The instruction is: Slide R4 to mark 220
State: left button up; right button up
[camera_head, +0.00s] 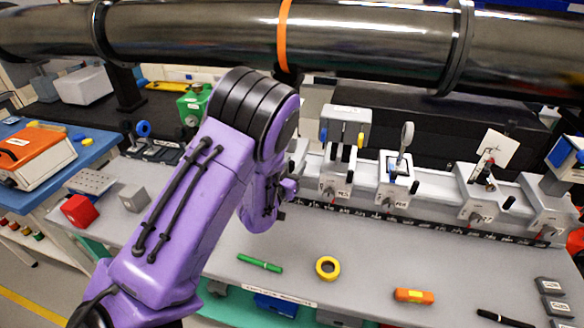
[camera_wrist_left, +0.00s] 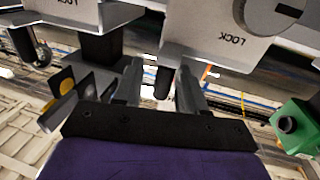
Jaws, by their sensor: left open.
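Several grey riders with LOCK knobs stand along the rail (camera_head: 430,208); one rider (camera_head: 335,178), a second (camera_head: 397,188) and a third (camera_head: 480,203) show clearly. Their name labels are too small to read, so I cannot tell which is R4. A black number scale (camera_head: 420,224) runs along the rail's front; mark 220 is not legible. My left gripper (camera_head: 284,190) is at the rail's left part, partly hidden by its own arm. In the left wrist view its open fingers (camera_wrist_left: 160,88) stand either side of a dark peg (camera_wrist_left: 162,82) below a grey block marked LOCK (camera_wrist_left: 205,50).
A thick metal pipe (camera_head: 370,40) crosses above the rail. On the bench lie a green marker (camera_head: 260,263), a yellow tape roll (camera_head: 327,267), an orange tool (camera_head: 414,296) and a black pen (camera_head: 505,319). A red block (camera_head: 80,210) is at the left.

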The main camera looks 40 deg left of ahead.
pick_arm(q)
jog(key=s+d+b, duration=0.2)
jog(key=s, duration=0.8)
jog(key=shift+s, duration=0.1)
